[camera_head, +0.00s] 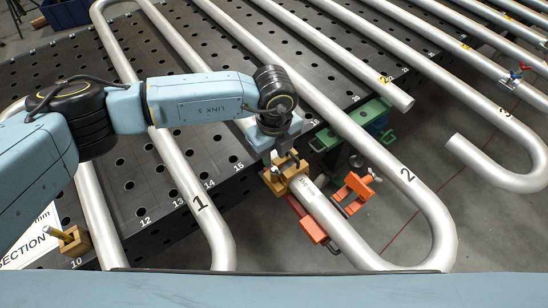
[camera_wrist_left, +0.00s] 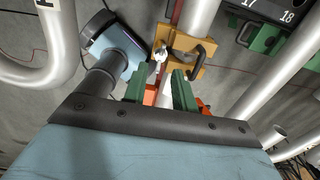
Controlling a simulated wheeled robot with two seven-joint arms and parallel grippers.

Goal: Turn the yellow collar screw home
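The yellow collar (camera_head: 293,170) sits around the end of a steel pipe, below my left gripper (camera_head: 283,157) in the head view. In the left wrist view the yellow collar (camera_wrist_left: 184,68) has a dark curved handle and a small silvery screw head (camera_wrist_left: 160,55). My left gripper (camera_wrist_left: 160,90) shows there as two green fingers set apart, with a gap between them. The collar and screw lie just beyond the fingertips; I cannot tell whether they touch. In the head view the arm hides part of the collar.
A second yellow block (camera_head: 75,243) with a brass pin stands at the left. Orange clamps (camera_head: 355,190) and a green bracket (camera_head: 325,140) are close by the collar. Bent steel pipes (camera_head: 405,180) cross over the dark perforated table (camera_head: 130,190).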

